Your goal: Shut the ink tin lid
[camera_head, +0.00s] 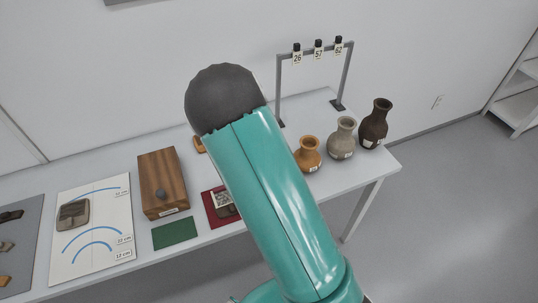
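A small dark object with a pale patterned face (221,199) lies on the dark red mat (213,217), at the left edge of my teal arm. It may be the ink tin with its lid, but my arm hides part of it. I cannot tell how far the lid stands open. My arm crosses the middle of the picture and its dark rounded joint is uppermost. My gripper does not show.
Left of the mat are a wooden box (163,178), a green mat (175,233) and a white arc chart (107,222) bearing a grey-brown piece (73,214). Orange (308,155), grey (342,140) and dark vases (374,124) stand right, near a tag rack (345,72).

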